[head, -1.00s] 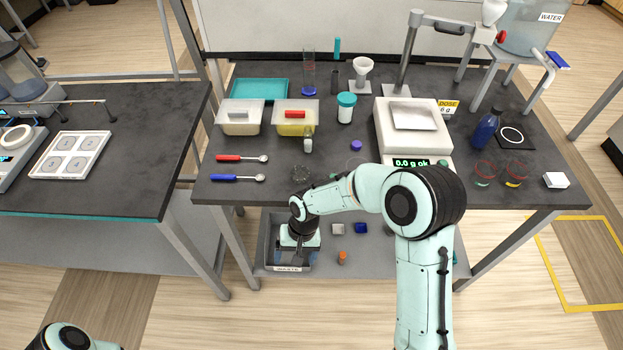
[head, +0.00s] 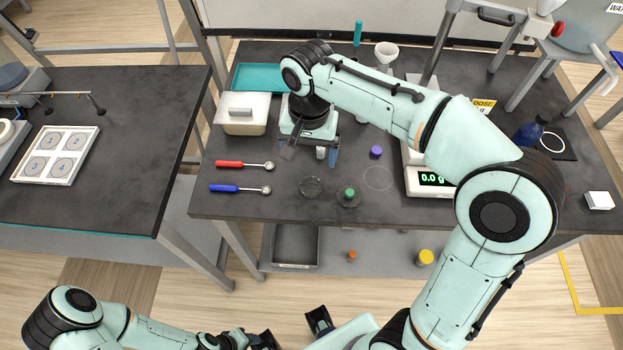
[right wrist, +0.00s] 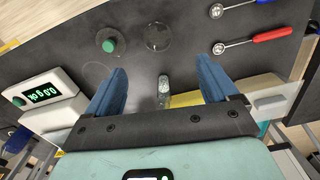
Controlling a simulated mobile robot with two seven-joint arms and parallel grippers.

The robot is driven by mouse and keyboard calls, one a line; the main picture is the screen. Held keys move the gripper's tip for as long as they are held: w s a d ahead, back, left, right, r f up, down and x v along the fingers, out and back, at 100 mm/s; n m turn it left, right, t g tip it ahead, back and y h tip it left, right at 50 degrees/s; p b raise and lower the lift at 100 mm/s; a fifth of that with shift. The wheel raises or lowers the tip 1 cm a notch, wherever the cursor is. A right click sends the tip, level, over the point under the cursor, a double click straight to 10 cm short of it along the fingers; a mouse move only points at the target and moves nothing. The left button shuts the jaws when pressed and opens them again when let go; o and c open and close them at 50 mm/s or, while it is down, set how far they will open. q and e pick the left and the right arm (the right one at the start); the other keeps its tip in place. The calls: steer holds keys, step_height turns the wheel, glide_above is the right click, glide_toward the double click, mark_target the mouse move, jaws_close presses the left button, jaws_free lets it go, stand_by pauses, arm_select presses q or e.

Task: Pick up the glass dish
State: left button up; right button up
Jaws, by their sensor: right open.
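The glass dish (head: 311,187) is a small, clear, round dish lying on the dark bench near its front edge. It also shows in the right wrist view (right wrist: 158,37), beyond the fingertips. My right gripper (head: 312,150) is above the bench, behind the dish and apart from it. Its blue fingers (right wrist: 160,66) are spread and hold nothing. A small clear bottle (right wrist: 164,88) shows between the fingers in the right wrist view. My left gripper (head: 262,338) is low at the bottom of the head view, partly cut off, and its jaw state is unclear.
A green-capped item (head: 349,194) stands close to the right of the dish. A red spoon (head: 243,165) and a blue spoon (head: 240,189) lie to its left. A purple cap (head: 376,151) and the scale (head: 430,182) are to the right. A lidded tub (head: 243,113) stands behind.

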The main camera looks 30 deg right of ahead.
glide_above(311, 190)
step_height(311, 190, down, 6)
steer(key=shift+w+a+f+b, duration=0.1)
steer(key=shift+b, duration=0.35)
step_height(311, 190, down, 6)
steer(key=shift+r, duration=0.2)
arm_select(q)
steer(key=shift+s+a+f, duration=0.1)
steer(key=shift+s+f, duration=0.4)
steer(key=shift+f, duration=0.4)
arm_select(e)
steer(key=c, duration=1.1)
